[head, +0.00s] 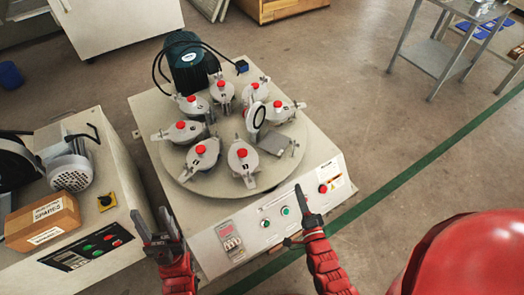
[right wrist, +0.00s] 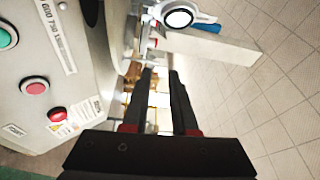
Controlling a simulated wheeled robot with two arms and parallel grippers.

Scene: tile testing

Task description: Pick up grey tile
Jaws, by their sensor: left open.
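A flat grey square piece, which looks like the grey tile (head: 276,145), lies on the right part of the round turntable (head: 190,184) of the machine. My left gripper (head: 158,222) is open and empty over the front left edge of the machine, well to the left of and nearer than the tile. My right gripper (head: 303,200) is by the machine's front right panel, nearer than the tile. In the right wrist view its two fingers (right wrist: 161,75) stand apart with nothing between them. I cannot make out the tile in that view.
Several round fixtures with red knobs (head: 201,149) ring the turntable, and a round gauge (head: 256,116) stands beside the tile. A blue motor (head: 188,66) is behind.

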